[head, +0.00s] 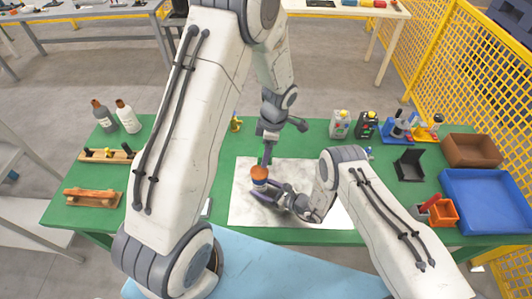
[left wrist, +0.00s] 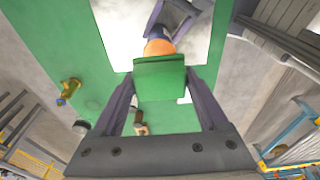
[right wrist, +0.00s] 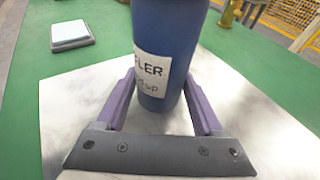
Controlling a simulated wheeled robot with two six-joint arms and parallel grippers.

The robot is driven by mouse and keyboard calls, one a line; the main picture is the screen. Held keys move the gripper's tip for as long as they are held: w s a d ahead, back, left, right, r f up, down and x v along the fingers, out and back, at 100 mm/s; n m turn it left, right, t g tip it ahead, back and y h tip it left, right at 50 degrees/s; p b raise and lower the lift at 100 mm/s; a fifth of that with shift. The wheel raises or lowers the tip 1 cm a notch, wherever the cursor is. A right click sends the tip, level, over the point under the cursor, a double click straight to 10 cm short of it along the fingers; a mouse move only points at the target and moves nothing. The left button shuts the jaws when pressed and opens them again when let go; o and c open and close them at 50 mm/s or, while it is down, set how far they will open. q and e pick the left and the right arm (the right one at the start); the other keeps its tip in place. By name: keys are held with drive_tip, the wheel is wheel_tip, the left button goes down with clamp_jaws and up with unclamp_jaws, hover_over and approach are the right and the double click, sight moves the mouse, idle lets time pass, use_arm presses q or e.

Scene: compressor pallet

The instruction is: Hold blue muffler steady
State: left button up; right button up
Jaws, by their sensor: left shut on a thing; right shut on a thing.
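The blue muffler (head: 260,184) has a white label and an orange top, and stands on the pale sheet in the middle of the green table. My right gripper (head: 264,193) is shut around its body from the side. In the right wrist view the blue cylinder (right wrist: 170,40) looks upright between both fingers, its lower end near the sheet. My left gripper (head: 266,152) is directly above the muffler, pointing down. In the left wrist view it is shut on a green block (left wrist: 160,78). The orange top (left wrist: 158,47) shows just past this block; I cannot tell whether they touch.
The green table (head: 280,138) has two bottles (head: 115,117) and wooden holders (head: 93,196) at left. Two small canisters (head: 353,124), a black stand (head: 409,165), a brown bin (head: 472,150) and a blue tray (head: 487,199) stand at right. A yellow fence (head: 470,70) is behind.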

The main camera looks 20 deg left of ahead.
idle(0.3)
drive_tip(key=o, duration=1)
drive_tip(key=v, duration=1.1)
drive_tip(key=shift+s+d+r, duration=0.15)
drive_tip(key=shift+d+r, duration=0.05)
drive_tip(key=shift+d, duration=0.25)
